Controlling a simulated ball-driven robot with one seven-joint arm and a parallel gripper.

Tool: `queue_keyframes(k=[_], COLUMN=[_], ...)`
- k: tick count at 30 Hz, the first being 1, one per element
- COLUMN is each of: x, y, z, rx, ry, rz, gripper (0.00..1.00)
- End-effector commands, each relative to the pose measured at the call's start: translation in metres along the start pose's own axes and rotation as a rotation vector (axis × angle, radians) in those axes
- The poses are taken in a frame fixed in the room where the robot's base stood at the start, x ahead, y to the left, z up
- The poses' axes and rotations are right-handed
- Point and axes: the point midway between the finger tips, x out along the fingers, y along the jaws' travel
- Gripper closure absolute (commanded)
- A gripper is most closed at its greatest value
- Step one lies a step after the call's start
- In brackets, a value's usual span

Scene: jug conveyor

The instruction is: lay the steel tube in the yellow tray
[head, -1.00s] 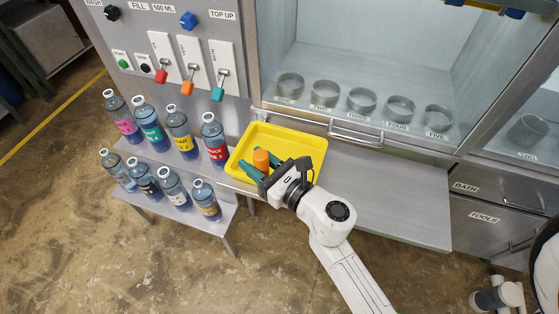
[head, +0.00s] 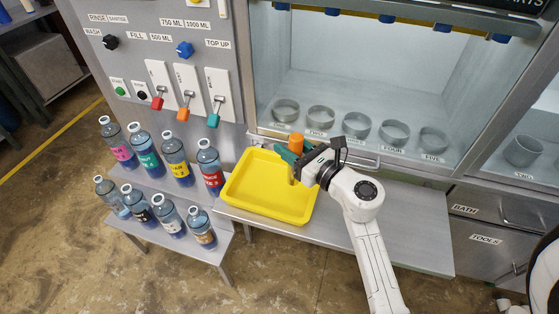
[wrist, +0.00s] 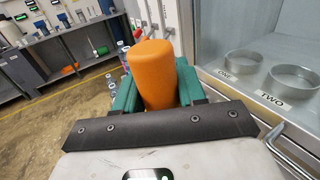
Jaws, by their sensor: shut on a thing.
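My gripper (head: 293,158) has teal fingers shut on an orange-handled piece (head: 296,141). It holds the piece roughly upright at the back right of the yellow tray (head: 240,203). A thin, dull shaft shows below the fingers over the tray; I cannot tell whether it touches the tray or is the steel tube. In the wrist view the orange handle (wrist: 157,72) stands between the two teal fingers, its lower end hidden by the gripper. The tray's visible floor is empty. No other steel tube shows clearly.
Several labelled blue bottles (head: 173,158) stand on a stepped rack left of the tray. The grey shelf (head: 405,222) right of the tray is clear. Behind it are a glass-fronted cabinet with several steel rings (head: 357,125) and a handle. Coloured levers (head: 183,113) are on the panel at the left.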

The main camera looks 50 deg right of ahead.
Motion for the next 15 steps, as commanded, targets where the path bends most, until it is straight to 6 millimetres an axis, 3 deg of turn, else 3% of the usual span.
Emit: queue_keyframes(k=[1, 6, 15], x=[0.008, 0.028, 0.043], y=[-0.002, -0.004, -0.005], z=[-0.015, -0.040, -0.063], rx=[0.004, 0.002, 0.003], ry=[0.004, 0.003, 0.004], rz=[-0.001, -0.001, -0.001], gripper=[0.94, 0.94, 0.94])
